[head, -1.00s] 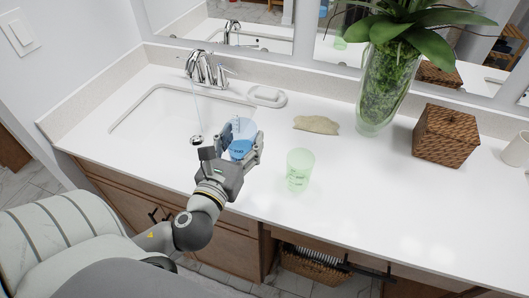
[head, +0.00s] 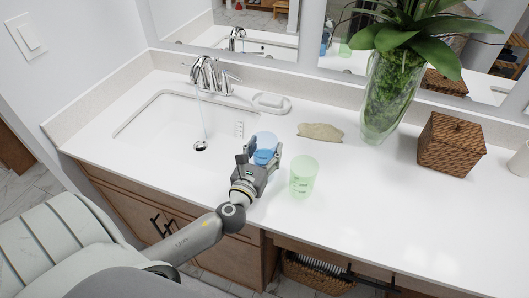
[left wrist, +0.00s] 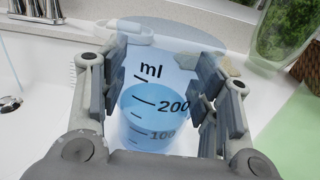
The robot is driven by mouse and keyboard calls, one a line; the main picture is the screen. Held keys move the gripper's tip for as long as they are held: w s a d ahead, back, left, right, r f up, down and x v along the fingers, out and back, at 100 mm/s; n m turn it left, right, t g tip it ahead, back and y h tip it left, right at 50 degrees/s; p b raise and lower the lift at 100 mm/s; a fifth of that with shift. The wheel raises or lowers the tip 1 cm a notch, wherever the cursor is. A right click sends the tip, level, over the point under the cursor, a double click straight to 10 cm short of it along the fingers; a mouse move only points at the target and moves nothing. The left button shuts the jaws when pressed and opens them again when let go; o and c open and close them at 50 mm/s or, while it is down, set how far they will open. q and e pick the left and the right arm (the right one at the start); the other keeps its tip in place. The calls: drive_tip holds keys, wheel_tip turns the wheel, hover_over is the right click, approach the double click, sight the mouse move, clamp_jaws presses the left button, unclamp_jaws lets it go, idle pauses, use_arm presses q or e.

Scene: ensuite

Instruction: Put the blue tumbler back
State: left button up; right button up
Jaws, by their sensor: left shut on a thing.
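The blue tumbler (head: 264,142) is clear blue with black ml marks and holds some blue-looking liquid. My left gripper (head: 264,157) is shut on its sides; in the left wrist view the tumbler (left wrist: 152,75) stands upright between the two fingers. It is over the counter just right of the sink, and I cannot tell whether its base touches the counter. A green tumbler (head: 303,176) stands on the counter close to its right, and part of it shows at the right edge of the left wrist view (left wrist: 296,140). My right gripper is not in view.
Water runs from the faucet (head: 207,75) into the sink (head: 165,120). A soap dish (head: 271,102), a beige sponge-like piece (head: 321,132), a glass plant vase (head: 385,105) and a woven box (head: 450,146) stand towards the back. The front right counter (head: 410,215) is clear.

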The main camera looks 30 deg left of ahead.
use_arm(q)
drive_tip(key=shift+f, duration=0.35)
drive_tip(key=o, duration=1)
drive_tip(key=shift+r, duration=0.1)
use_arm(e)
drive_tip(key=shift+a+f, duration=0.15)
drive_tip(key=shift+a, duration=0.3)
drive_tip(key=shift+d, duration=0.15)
use_arm(q)
drive_tip(key=shift+r, duration=0.25)
drive_tip(key=b+v, duration=0.1)
drive_tip(key=v, duration=0.6)
drive_tip(key=b+v, duration=0.1)
drive_tip(key=v, duration=0.3)
drive_tip(key=shift+f+b, duration=0.3)
drive_tip(key=shift+s+d+r, duration=0.1)
drive_tip(key=shift+s+r, duration=0.05)
drive_tip(key=shift+s, duration=0.35)
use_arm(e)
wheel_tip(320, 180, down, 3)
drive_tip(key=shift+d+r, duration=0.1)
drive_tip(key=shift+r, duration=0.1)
